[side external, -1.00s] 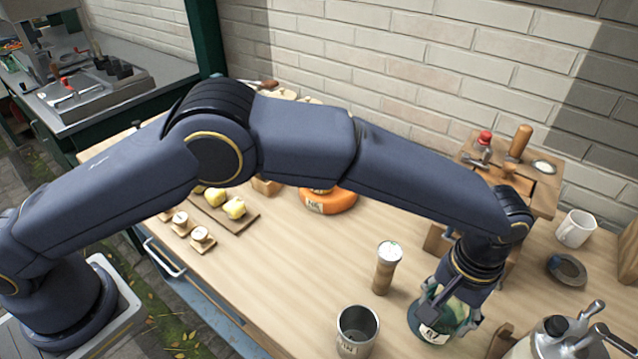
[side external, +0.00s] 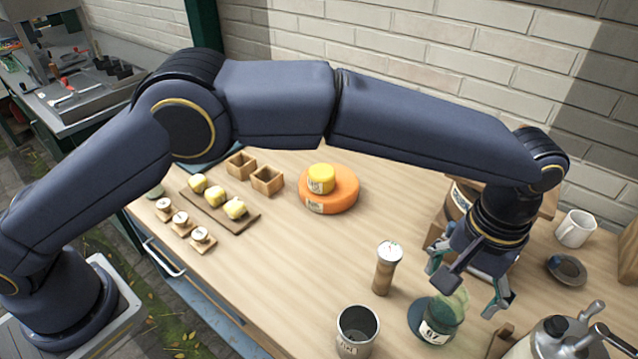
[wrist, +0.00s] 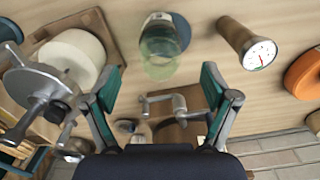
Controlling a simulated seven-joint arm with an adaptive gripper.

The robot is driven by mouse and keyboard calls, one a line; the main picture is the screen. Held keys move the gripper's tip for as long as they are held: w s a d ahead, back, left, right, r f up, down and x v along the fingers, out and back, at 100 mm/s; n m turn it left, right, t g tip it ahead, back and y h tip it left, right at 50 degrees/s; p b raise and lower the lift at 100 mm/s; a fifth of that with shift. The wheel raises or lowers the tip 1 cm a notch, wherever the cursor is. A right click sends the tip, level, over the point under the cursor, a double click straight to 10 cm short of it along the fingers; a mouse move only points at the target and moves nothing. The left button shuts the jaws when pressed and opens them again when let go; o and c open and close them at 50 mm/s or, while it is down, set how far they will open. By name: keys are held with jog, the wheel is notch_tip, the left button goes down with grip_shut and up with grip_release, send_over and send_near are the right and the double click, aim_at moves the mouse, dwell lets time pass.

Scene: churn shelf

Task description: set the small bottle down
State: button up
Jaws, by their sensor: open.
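The small bottle (side external: 441,318) is green glass with a pale label and stands upright on a dark round coaster (side external: 416,322) at the right front of the wooden table. It also shows in the wrist view (wrist: 158,62), top centre, beyond my fingertips. My gripper (side external: 468,288) is open, above and to the right of the bottle, apart from it. In the wrist view, the two green-padded fingers (wrist: 162,85) are spread with nothing held between them. My fingers hide little of the bottle in the side view.
A dial-topped wooden cylinder (side external: 385,270) and a metal cup (side external: 356,332) stand left of the bottle. A metal crank vessel (side external: 557,340) is at front right. A white mug (side external: 575,229) stands farther back.

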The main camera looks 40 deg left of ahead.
jog(key=r, duration=0.5)
jog(key=shift+w+a+r, duration=0.1)
jog(key=shift+w+a, duration=0.05)
jog(key=shift+a, duration=0.05)
jog(key=a+r+t, duration=0.1)
jog(key=a+r, duration=0.3)
jog(key=a, duration=0.4)
jog(key=a+r+n+t+h, duration=0.1)
jog(key=a+r, duration=0.4)
jog(key=a, duration=0.3)
jog(key=a+r, duration=0.4)
jog(key=a, duration=0.4)
jog(key=s+a+f+t, duration=0.1)
jog(key=s+a+f, duration=0.1)
jog(key=s+a, duration=0.6)
jog(key=s+a+f+n+t+y, duration=0.1)
jog(key=s+a+f+t, duration=0.1)
jog(key=s+a, duration=0.6)
jog(key=a, duration=0.2)
jog(key=shift+s+a+t, duration=0.3)
jog(key=shift+s, duration=0.1)
